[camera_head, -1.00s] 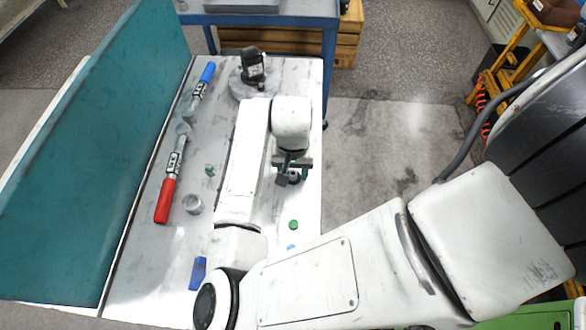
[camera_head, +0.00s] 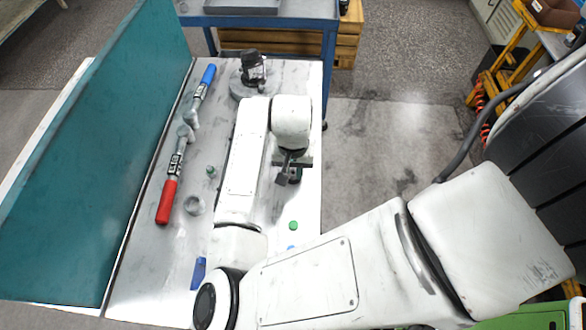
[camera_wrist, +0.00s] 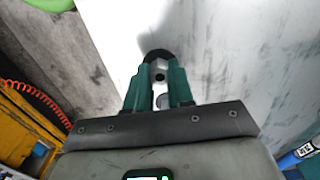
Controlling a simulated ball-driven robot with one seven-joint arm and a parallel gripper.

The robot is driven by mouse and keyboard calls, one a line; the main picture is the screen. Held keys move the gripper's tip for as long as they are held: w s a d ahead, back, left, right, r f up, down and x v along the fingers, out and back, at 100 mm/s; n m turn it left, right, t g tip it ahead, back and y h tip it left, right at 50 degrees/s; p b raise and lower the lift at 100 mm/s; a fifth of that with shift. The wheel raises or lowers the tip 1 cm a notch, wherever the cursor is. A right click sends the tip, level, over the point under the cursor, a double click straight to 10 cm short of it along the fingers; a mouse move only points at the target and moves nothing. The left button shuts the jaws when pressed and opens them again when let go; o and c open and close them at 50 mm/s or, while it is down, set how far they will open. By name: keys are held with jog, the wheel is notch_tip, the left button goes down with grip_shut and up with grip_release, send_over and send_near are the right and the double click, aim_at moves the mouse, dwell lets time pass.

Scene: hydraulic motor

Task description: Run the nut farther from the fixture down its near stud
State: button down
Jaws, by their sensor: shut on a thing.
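My gripper (camera_head: 290,176) is low over the right part of the bench, mostly hidden by my arm in the head view. In the wrist view its green fingers (camera_wrist: 158,88) are shut on a small grey piece with a dark hole, which looks like the nut (camera_wrist: 159,72). A dark rounded edge shows at the fingertips. The stud and its thread cannot be made out. A black motor (camera_head: 253,68) stands on a round grey base (camera_head: 241,88) at the bench's far end, apart from my gripper. I cannot tell which part is the fixture.
A blue-handled tool (camera_head: 203,84) and a red-handled tool (camera_head: 169,190) lie along the left. A small green part (camera_head: 211,171), a grey round part (camera_head: 194,206), a green disc (camera_head: 293,225) and a blue block (camera_head: 198,272) lie nearby. A teal panel (camera_head: 90,150) borders the left.

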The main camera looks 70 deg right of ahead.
aim_at(293, 172)
jog(key=shift+r+p, duration=1.95)
jog(key=shift+r, duration=0.55)
